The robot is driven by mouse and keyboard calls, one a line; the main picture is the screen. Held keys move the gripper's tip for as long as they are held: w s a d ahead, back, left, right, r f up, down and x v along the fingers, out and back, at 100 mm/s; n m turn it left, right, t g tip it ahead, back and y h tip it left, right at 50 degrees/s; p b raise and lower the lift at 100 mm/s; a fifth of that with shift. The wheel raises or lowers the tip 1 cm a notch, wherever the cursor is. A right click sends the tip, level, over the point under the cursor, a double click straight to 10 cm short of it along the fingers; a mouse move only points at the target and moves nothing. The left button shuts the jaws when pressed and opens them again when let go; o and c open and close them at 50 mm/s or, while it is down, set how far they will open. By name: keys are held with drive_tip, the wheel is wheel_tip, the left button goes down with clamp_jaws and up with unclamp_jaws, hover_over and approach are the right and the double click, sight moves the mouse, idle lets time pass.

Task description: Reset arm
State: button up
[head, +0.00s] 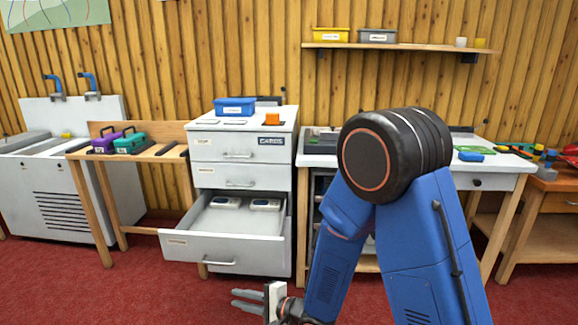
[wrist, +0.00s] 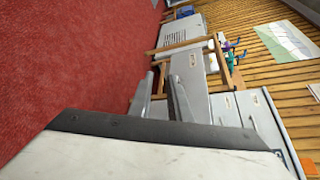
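My blue arm (head: 425,250) is folded at the elbow in the right half of the head view. My gripper (head: 235,298) is low in the middle of the head view, in front of the open drawer and above the red floor. In the wrist view my gripper (wrist: 160,85) shows two grey fingers apart, with nothing between them. The wrist view is tilted on its side.
The white cabinet's open drawer (head: 225,245) holds two grey devices (head: 265,204). A wooden bench (head: 120,165) stands left. The red floor (head: 130,290) in front is clear.

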drive_tip(key=w+d+r+n+t+h, duration=0.25)
drive_tip(key=d+r+h, duration=0.2)
drive_tip(key=d, duration=0.55)
drive_tip(key=w+d+r+n+t+h, duration=0.1)
drive_tip(key=w+d+r+h, duration=0.25)
drive_tip(key=d+r, duration=0.45)
drive_tip(key=s+d+r+n+g+h, duration=0.15)
drive_tip(key=s+d, duration=0.25)
drive_tip(key=d, duration=0.4)
drive_tip(key=s+d+r+n+h, duration=0.1)
drive_tip(key=s+d+r+h, duration=0.15)
drive_tip(key=d, duration=0.55)
drive_tip(key=s+d+r+n+g, duration=0.1)
drive_tip(key=s+d, duration=0.2)
drive_tip(key=s, duration=0.4)
drive_tip(key=s+d+r+n+g+h, duration=0.1)
drive_tip(key=s+d+n, duration=0.1)
drive_tip(key=s, duration=0.6)
drive_tip(key=s+d+r+n+g, duration=0.1)
drive_tip(key=s+d, duration=0.3)
drive_tip(key=s, duration=0.4)
drive_tip(key=shift+s+r+g, duration=0.2)
drive_tip(key=shift+r+g, duration=0.05)
drive_tip(key=shift+g, duration=0.25)
